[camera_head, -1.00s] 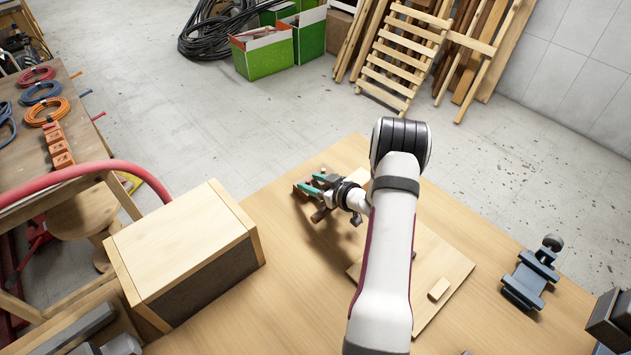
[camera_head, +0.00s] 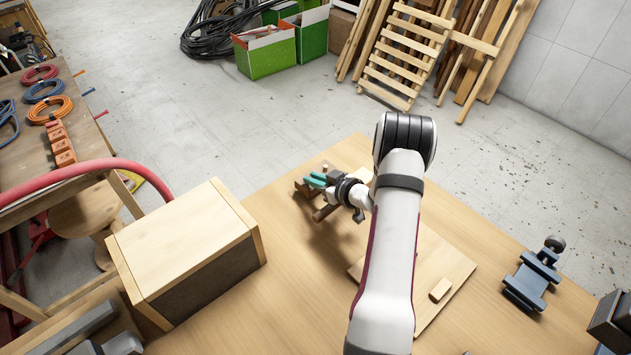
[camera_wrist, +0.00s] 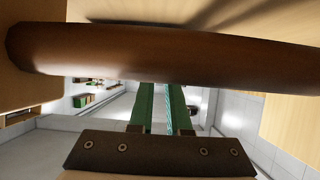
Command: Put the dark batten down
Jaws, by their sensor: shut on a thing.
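The dark batten (camera_wrist: 170,55) lies across the upper part of the wrist view as a thick brown bar with rounded edges. The green fingers of my gripper (camera_wrist: 166,100) run up to it, and their tips are hidden behind it. In the head view my gripper (camera_head: 314,181) points left, low over the far left part of the wooden table (camera_head: 300,270). A short brown wooden end (camera_head: 323,213) shows just below it; most of that piece is hidden by the gripper and wrist. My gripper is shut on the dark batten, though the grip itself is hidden.
A wooden box (camera_head: 185,255) stands left of my gripper. A board (camera_head: 448,270) with a small block (camera_head: 440,290) lies partly behind my arm. A blue-grey vise (camera_head: 532,276) sits at the right. Bare tabletop lies between the box and my arm.

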